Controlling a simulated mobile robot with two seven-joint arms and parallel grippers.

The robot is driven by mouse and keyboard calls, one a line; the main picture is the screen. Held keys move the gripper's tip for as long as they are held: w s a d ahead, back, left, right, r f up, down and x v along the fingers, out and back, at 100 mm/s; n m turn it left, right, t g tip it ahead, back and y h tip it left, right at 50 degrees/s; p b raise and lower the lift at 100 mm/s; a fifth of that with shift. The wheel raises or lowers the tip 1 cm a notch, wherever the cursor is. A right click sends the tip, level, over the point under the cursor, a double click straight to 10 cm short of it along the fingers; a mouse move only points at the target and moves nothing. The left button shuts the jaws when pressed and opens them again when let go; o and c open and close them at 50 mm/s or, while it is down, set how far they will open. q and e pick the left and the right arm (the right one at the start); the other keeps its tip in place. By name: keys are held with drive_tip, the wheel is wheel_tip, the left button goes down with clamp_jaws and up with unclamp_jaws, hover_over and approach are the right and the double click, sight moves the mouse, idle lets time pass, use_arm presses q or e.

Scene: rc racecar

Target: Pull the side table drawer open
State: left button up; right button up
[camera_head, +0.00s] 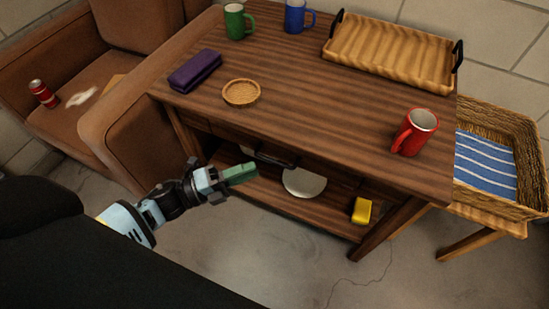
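The brown wooden side table (310,95) stands in the middle of the view, with an open lower shelf. A dark drawer handle (276,160) shows on its front, below the tabletop edge. The drawer front is in shadow, and I cannot tell whether it is fully closed. My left gripper (240,174) has green fingers and is in front of the table, just left of and below the handle as pictured. I cannot tell whether the fingers touch the handle or how far apart they are. My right gripper is not in view.
A brown armchair (125,140) stands left, a wicker basket (510,195) right. Floor in front is clear.

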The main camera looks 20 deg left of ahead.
sight(274, 161)
use_arm(q)
drive_tip(key=x, duration=0.7)
drive_tip(key=shift+w+d+b, duration=0.15)
drive_tip(key=shift+b, duration=0.15)
drive_tip(key=shift+c, duration=0.3)
clamp_jaws()
